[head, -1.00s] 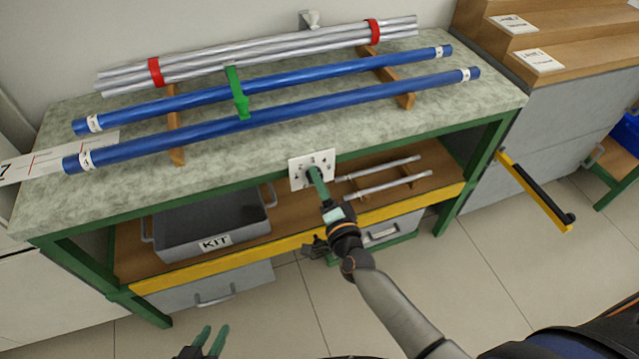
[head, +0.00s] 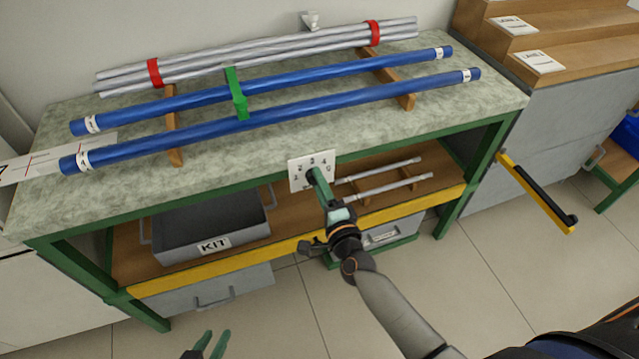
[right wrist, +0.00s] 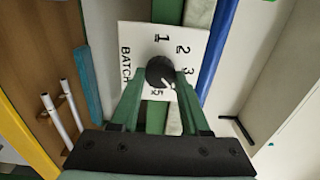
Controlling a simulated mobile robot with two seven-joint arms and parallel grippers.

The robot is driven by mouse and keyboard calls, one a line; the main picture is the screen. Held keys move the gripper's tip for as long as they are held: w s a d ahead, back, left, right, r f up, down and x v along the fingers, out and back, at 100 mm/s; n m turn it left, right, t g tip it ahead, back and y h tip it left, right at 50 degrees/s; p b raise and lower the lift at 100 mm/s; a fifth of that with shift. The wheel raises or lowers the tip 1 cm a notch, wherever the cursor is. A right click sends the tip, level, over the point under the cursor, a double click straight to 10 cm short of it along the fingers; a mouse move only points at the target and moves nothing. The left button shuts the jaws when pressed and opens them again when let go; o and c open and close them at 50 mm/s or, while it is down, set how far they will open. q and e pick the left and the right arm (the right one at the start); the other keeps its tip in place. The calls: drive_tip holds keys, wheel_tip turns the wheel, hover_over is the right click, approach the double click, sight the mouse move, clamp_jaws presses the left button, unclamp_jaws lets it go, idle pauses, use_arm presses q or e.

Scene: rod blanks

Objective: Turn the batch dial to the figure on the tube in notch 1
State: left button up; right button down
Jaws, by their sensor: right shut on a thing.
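The batch dial is a black knob (right wrist: 160,72) on a white plate (right wrist: 132,45) marked BATCH with figures around it. The plate also shows in the head view (head: 297,182) on the bench's front edge. My right gripper (right wrist: 160,85) is shut on the knob. A light pointer mark on the knob faces the lower right in the wrist view, between the 3 and the 5; a finger covers that part. Two blue tubes, rear (head: 280,88) and front (head: 290,112), lie on wooden rests. Their white end labels are too small to read. My left gripper (head: 210,345) is open and empty.
A red-banded bundle of silver rods (head: 270,52) lies behind the tubes. Below are a grey KIT tray (head: 210,225), two thin rods (head: 385,187) and a yellow shelf edge (head: 230,266).

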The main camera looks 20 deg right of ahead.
drive_tip(key=shift+c, duration=1.9)
unclamp_jaws()
drive_tip(key=s, duration=1.2)
drive_tip(key=shift+s+d+p, duration=0.2)
drive_tip(key=shift+p, duration=0.1)
